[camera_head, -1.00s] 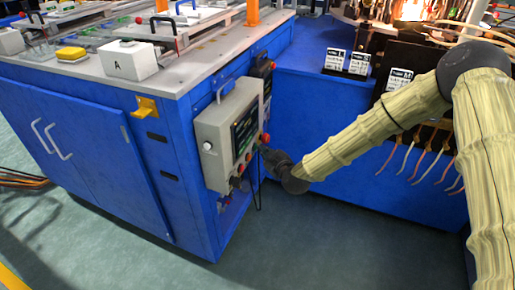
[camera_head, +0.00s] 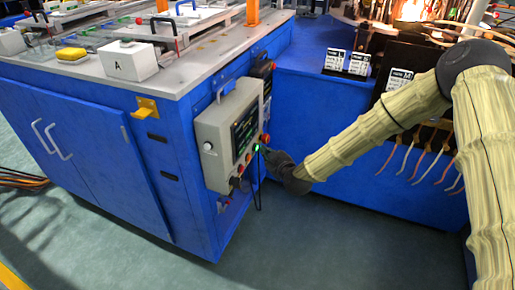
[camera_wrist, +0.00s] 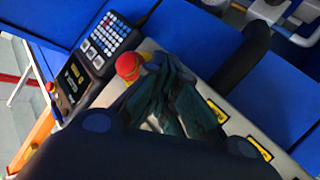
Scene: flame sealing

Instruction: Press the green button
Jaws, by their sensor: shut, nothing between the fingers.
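The green button (camera_head: 257,147) glows bright green on the right edge of a grey control box, which is mounted on the side of a blue cabinet. My gripper (camera_head: 265,152) points left at the button, with its tips very close to it. I cannot tell from this view whether they touch. In the wrist view, my dark gripper fingers (camera_wrist: 170,95) are closed together and hold nothing. They hide the green button there.
The grey control box (camera_head: 215,150) carries a screen and other knobs. A red button with a yellow collar (camera_wrist: 130,66) is beside my fingers in the wrist view. A keypad device (camera_wrist: 108,38) is farther left. A dark cable hangs below the box.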

